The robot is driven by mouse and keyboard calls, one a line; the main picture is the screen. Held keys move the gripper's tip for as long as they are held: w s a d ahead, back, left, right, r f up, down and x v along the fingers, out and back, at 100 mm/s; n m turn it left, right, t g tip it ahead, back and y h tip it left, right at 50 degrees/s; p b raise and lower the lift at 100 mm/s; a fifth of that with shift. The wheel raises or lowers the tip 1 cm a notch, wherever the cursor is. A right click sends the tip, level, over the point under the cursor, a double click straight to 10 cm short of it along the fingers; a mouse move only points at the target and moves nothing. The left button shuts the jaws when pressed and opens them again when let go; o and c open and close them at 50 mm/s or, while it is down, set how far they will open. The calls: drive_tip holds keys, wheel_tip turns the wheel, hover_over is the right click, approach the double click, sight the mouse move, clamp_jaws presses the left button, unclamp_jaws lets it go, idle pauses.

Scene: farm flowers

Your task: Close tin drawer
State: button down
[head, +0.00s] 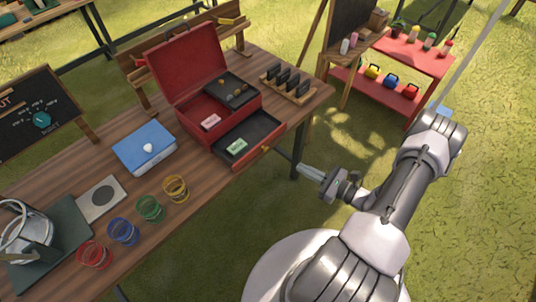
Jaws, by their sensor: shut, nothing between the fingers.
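A red tin box (189,72) with its lid raised stands at the back right part of the wooden table. Its drawer (260,126) at the bottom front is pulled out, with a small yellow-orange knob (265,149) on its front. A pale green tag (237,146) lies in the drawer. My gripper (303,168) is shut and empty, to the right of and lower than the drawer in the picture, apart from it and beyond the table edge.
A blue box (145,147) and several coloured rings, one yellow (176,188), stand on the table (120,190). A rack of dark pieces (288,84) is right of the tin. A red shelf (422,56) stands behind my arm. Grass lies open between table and arm.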

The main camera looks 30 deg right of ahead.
drive_tip(key=s+f+m+h, duration=0.1)
drive_tip(key=f, duration=0.1)
drive_tip(key=b, duration=0.2)
approach(251, 138)
drive_tip(key=s, duration=0.2)
drive_tip(key=shift+s+a+r+m+t, duration=0.2)
drive_tip(key=shift+s+r+m+t, duration=0.1)
drive_tip(key=shift+s+r+t, duration=0.1)
drive_tip(key=shift+w, duration=0.1)
drive_tip(key=b+x, duration=0.1)
drive_tip(key=x, duration=0.3)
drive_tip(key=b+x, duration=0.2)
drive_tip(key=x, duration=0.2)
drive_tip(key=b+x, duration=0.1)
drive_tip(key=x, duration=0.3)
drive_tip(key=shift+w+d+r+b, duration=0.2)
drive_tip(key=shift+w+d+b, duration=0.05)
drive_tip(key=shift+b, duration=0.05)
drive_tip(key=shift+w+r, duration=0.15)
drive_tip(key=shift+r, duration=0.15)
drive_tip(key=shift+d, duration=0.1)
drive_tip(key=shift+d, duration=0.1)
